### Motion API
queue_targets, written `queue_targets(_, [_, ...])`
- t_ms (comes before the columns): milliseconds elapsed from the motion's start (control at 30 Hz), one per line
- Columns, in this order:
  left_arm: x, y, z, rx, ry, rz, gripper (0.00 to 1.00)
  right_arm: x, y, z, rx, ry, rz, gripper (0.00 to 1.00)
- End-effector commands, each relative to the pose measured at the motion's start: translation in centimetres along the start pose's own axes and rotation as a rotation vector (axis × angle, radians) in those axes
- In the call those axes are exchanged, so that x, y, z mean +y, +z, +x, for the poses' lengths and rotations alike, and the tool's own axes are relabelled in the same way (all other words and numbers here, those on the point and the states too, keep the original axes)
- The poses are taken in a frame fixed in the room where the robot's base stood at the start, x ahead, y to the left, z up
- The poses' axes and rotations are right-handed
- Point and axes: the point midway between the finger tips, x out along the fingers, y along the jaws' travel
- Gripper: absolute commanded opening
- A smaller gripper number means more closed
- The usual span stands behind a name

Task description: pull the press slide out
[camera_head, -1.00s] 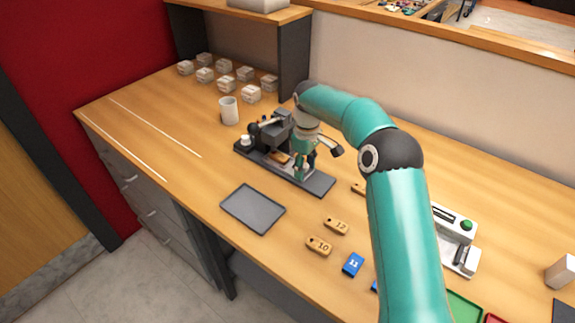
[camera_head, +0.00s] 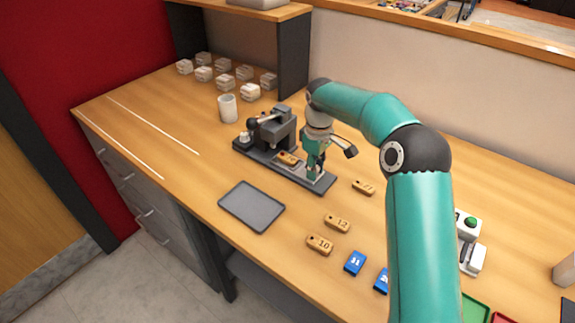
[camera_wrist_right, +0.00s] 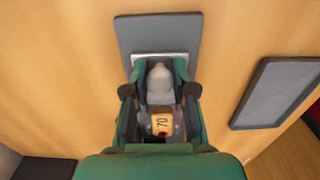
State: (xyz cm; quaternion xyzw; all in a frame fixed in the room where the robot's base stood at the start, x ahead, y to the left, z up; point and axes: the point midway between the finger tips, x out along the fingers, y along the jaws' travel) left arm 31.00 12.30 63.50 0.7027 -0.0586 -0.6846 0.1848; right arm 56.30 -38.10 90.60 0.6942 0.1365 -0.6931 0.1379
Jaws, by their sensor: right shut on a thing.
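The dark grey press (camera_head: 272,130) stands on a long base plate (camera_head: 243,148). Its slide lies on this base and carries a wooden tag (camera_head: 288,158), which shows in front of the press. My right gripper (camera_head: 316,172) is over the right part of the base. In the right wrist view my right gripper (camera_wrist_right: 160,88) is shut on the slide's pale knob (camera_wrist_right: 160,78). The tag (camera_wrist_right: 161,122), marked 70, sits just behind the knob there. Part of the slide is hidden by the gripper. My left gripper is not in view.
A dark empty tray (camera_head: 252,206) lies in front of the press. Wooden tags (camera_head: 336,223) and blue tags (camera_head: 355,263) lie to the right. A white cup (camera_head: 227,108) and several small blocks (camera_head: 224,82) stand behind. A white device with a green button (camera_head: 468,222) is at right.

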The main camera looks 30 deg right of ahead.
Motion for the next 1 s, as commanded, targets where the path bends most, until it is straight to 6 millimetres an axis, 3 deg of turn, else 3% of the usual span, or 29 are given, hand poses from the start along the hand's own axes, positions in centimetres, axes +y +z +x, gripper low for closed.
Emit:
queue_targets(600, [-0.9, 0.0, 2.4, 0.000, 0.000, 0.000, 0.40, -0.2, 3.8, 0.6, -0.008, -0.009, -0.003, 0.06])
queue_targets(767, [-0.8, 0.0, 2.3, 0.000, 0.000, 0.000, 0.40, -0.3, 4.0, 0.5, -0.008, -0.009, -0.004, 0.06])
queue_targets(800, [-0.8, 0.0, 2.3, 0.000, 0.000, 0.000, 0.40, -0.3, 4.0, 0.5, -0.008, -0.009, -0.004, 0.32])
queue_targets(933, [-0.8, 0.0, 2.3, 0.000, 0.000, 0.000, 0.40, -0.3, 3.9, 0.5, -0.007, -0.008, -0.004, 0.54])
queue_targets(1000, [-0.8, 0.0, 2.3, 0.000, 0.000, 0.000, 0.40, -0.2, 3.9, 0.4, -0.007, -0.007, -0.004, 0.54])
